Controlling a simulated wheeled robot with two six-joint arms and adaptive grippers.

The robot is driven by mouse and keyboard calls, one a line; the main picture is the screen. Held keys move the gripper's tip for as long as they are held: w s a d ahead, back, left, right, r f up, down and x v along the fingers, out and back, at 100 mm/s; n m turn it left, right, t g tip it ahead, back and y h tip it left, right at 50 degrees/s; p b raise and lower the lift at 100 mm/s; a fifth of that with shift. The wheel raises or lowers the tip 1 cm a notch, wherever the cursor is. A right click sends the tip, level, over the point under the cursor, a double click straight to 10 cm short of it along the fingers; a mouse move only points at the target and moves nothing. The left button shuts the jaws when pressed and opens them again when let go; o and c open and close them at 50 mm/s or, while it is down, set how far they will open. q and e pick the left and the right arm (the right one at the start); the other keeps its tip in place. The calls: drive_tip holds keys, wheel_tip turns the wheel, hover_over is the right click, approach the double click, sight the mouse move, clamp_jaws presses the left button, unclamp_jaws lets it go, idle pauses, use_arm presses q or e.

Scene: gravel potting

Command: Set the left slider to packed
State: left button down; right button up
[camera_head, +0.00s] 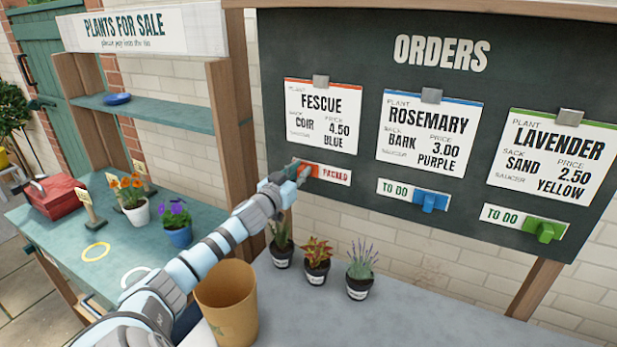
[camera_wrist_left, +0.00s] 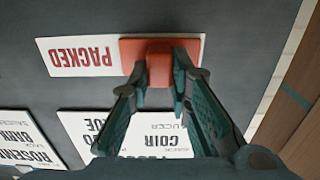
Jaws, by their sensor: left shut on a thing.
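The left slider (camera_wrist_left: 159,66) is a red-orange knob on a plate below the Fescue card (camera_head: 323,112). The knob sits at the left end of its plate in the head view, and the word PACKED (camera_head: 334,175) shows uncovered to its right. My left gripper (camera_head: 300,170) is at the knob, its fingers mostly covering it in the head view. In the left wrist view the two green fingers (camera_wrist_left: 160,80) are shut on the knob, one on each side. The right gripper is in neither view.
The blue slider (camera_head: 430,201) and green slider (camera_head: 544,230) both show TO DO. Three small potted plants (camera_head: 317,262) stand on the bench below the board, beside a brown bin (camera_head: 227,300). The sale shelf (camera_head: 150,115) is to the left, holding a blue saucer (camera_head: 117,99).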

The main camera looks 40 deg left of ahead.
use_arm(q)
drive_tip(key=c, duration=1.6)
unclamp_jaws()
drive_tip(key=shift+a, duration=0.15)
drive_tip(key=shift+c, duration=0.2)
drive_tip(key=shift+o, duration=0.8)
drive_tip(key=shift+s+a, duration=0.15)
drive_tip(key=shift+d, duration=0.2)
drive_tip(key=shift+s+d+f, duration=0.1)
drive_tip(key=shift+s, duration=0.2)
drive_tip(key=v, duration=0.6)
drive_tip(key=shift+s, duration=0.35)
